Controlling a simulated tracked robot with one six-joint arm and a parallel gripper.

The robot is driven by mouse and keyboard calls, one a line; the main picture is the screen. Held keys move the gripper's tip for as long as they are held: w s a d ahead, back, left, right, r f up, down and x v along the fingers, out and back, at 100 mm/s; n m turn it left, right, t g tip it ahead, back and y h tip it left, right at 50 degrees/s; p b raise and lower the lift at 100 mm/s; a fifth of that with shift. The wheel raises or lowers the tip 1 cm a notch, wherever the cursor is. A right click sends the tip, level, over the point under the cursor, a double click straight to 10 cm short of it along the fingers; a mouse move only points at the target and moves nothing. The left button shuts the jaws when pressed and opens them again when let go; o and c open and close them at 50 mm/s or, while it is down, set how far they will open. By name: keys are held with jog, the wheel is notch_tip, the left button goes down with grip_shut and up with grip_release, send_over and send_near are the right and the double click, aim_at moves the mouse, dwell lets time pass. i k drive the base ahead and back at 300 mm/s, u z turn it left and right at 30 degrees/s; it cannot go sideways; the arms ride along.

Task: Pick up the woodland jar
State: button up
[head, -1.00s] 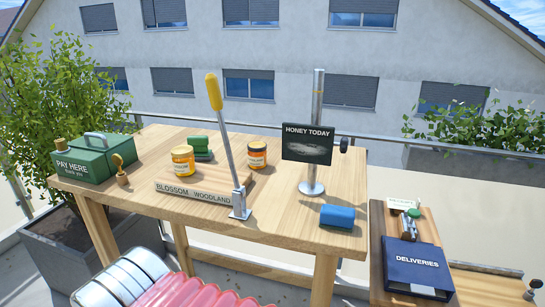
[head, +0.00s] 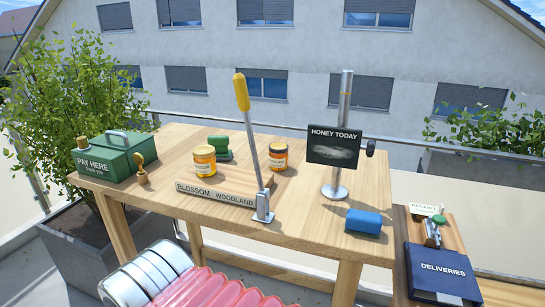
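The jar on the woodland side (head: 278,157) is a small amber jar with a light label. It stands upright at the right end of the wooden board, behind the WOODLAND half of the front label strip (head: 216,194). A similar jar (head: 202,160) stands at the left, on the blossom side. A grey lever with a yellow grip (head: 240,92) rises between the two jars, close to the left of the right jar. My gripper is not in view. The pink ribbed and silver parts at the bottom seem to be mine.
The wooden table (head: 300,228) also holds a green PAY HERE box (head: 115,158), a wooden-handled stamp (head: 140,170), a green block (head: 219,146), a HONEY TODAY sign (head: 334,146) on a metal post and a blue block (head: 363,221). A blue DELIVERIES binder (head: 441,274) lies lower right.

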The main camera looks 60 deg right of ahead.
aim_at(278, 153)
jog(key=i, duration=0.9)
